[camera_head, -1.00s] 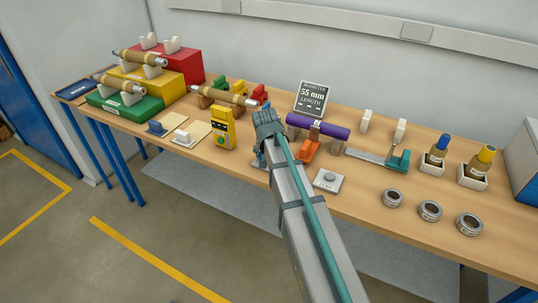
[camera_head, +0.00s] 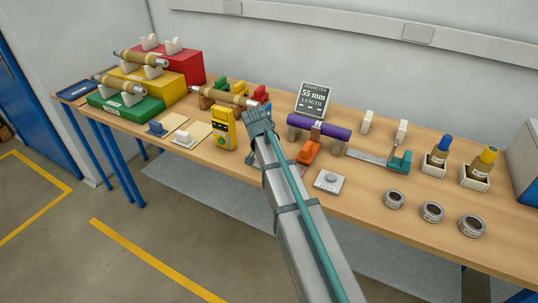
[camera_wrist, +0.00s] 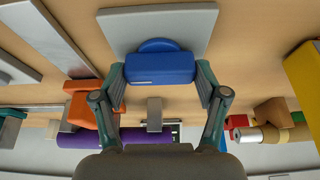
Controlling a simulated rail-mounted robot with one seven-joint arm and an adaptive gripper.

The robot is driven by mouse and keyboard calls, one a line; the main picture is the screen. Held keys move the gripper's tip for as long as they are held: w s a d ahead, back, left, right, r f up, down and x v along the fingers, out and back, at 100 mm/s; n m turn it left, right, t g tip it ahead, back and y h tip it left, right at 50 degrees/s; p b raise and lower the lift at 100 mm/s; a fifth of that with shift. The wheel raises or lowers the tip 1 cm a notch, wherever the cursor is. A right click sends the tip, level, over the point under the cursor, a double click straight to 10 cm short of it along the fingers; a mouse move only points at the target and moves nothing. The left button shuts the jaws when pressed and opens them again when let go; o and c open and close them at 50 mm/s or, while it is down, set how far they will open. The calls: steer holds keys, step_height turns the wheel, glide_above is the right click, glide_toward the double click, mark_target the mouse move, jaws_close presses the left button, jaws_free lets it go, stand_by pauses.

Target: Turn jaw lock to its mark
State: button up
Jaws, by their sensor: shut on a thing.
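A blue block-shaped knob (camera_wrist: 160,68) stands on a pale grey plate (camera_wrist: 185,22) in the wrist view, with a round blue base behind it; I take it to be the jaw lock. My gripper (camera_wrist: 160,76) has one finger on each side of the knob and is shut on it. No mark for the lock can be made out. In the head view my gripper (camera_head: 258,120) is over the bench, right of the yellow meter-like device (camera_head: 223,128), and my arm hides the knob.
A purple roll (camera_head: 318,127) on stands, an orange clamp (camera_head: 308,152) and a grey plate with a button (camera_head: 331,181) are close by on the right. A display reading 55 mm (camera_head: 314,98) stands behind.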

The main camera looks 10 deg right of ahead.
steer(key=o, duration=1.2)
steer(key=shift+c, duration=0.2)
steer(key=v, duration=1.2)
